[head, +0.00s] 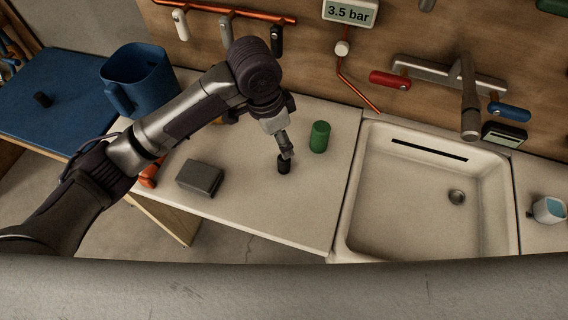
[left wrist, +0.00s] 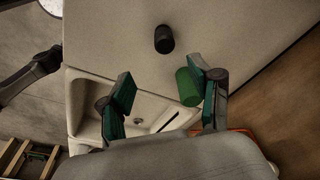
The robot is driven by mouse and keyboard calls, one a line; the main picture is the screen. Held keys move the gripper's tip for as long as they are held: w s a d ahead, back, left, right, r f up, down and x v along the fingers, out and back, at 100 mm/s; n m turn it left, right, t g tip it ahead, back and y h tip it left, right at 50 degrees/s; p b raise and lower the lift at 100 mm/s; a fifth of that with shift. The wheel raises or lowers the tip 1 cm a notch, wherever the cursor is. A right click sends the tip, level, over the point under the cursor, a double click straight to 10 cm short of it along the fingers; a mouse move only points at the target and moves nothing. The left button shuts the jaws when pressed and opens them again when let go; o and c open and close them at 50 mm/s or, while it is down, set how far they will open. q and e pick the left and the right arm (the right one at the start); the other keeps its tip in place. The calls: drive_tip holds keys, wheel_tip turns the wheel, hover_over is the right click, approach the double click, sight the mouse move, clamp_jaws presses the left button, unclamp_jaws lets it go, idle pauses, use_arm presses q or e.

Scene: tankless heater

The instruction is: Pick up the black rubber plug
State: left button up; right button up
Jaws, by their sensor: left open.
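A short black cylinder, likely the black rubber plug (head: 284,166), stands on the pale counter just below my left gripper (head: 286,152) in the head view. In the left wrist view the black cylinder (left wrist: 163,39) lies beyond the tips of the two spread fingers, roughly centred between them. The left gripper (left wrist: 160,78) is open and empty. I cannot tell whether a finger touches the cylinder. My right gripper is not in view.
A green cylinder (head: 319,136) stands close to the right of the gripper; it also shows beside a finger in the wrist view (left wrist: 188,87). A grey box (head: 200,178) and blue jug (head: 139,79) are left. A sink (head: 430,195) is right. Counter front is clear.

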sight(285, 161)
use_arm(q)
drive_tip(key=shift+y, duration=0.3)
drive_tip(key=f, duration=0.5)
drive_tip(key=w+f+p, duration=0.1)
drive_tip(key=f, duration=0.1)
drive_tip(key=shift+w+d+f, duration=0.1)
drive_tip(key=shift+d+f, duration=0.15)
drive_tip(key=f, duration=0.1)
drive_tip(key=f+p, duration=0.1)
drive_tip(key=f, duration=0.2)
drive_tip(key=shift+w+d+f+p, duration=0.15)
drive_tip(key=shift+d+f+p, duration=0.2)
drive_tip(key=shift+f, duration=0.35)
clamp_jaws()
